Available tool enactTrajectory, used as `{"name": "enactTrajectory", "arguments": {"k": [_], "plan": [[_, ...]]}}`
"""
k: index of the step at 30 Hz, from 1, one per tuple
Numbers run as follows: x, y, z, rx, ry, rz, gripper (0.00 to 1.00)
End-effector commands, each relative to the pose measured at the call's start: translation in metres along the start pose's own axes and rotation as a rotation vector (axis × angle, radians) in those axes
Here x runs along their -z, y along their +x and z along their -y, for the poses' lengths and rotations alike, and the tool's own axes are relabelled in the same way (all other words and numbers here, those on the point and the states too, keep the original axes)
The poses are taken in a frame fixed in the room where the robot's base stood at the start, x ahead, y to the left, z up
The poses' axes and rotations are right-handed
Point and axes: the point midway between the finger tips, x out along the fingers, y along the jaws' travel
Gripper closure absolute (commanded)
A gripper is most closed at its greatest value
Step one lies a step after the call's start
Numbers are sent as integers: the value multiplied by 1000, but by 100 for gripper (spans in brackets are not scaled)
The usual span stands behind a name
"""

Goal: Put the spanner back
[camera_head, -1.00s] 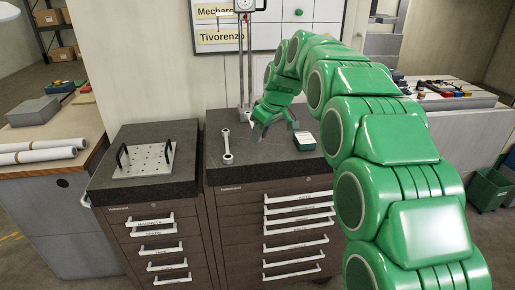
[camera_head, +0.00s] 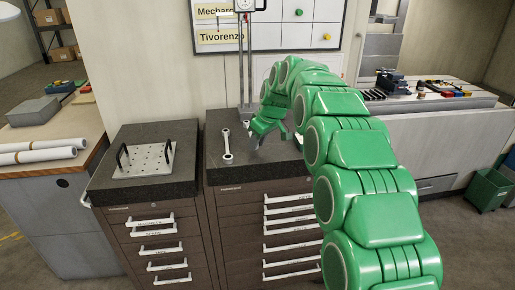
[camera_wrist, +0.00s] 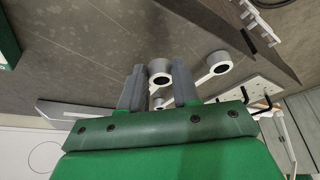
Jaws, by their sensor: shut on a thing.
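My gripper (camera_head: 270,138) is low over the dark top of the right-hand drawer cabinet. In the wrist view my gripper (camera_wrist: 159,68) is shut on a grey metal spanner, whose ring end (camera_wrist: 160,72) shows between the fingers. The rest of this spanner is mostly hidden. Another spanner (camera_head: 227,145) lies on the cabinet top left of my gripper, apart from it. It also shows in the wrist view, its ring end (camera_wrist: 218,62) right of the fingers.
The right cabinet (camera_head: 228,230) has several shut, labelled drawers. A gauge stand (camera_head: 246,60) rises at its back. The left cabinet (camera_head: 110,190) bears a perforated plate (camera_head: 145,160) with two black handles. A dark green box edge (camera_wrist: 8,40) shows in the wrist view.

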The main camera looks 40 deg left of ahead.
Motion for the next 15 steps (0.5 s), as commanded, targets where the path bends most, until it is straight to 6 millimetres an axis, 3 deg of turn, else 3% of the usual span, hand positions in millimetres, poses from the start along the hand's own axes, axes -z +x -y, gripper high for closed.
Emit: {"name": "enactTrajectory", "arguments": {"k": [7,15], "plan": [[-10,21,1,2,1,3,100],[-10,23,1,1,0,2,100]]}}
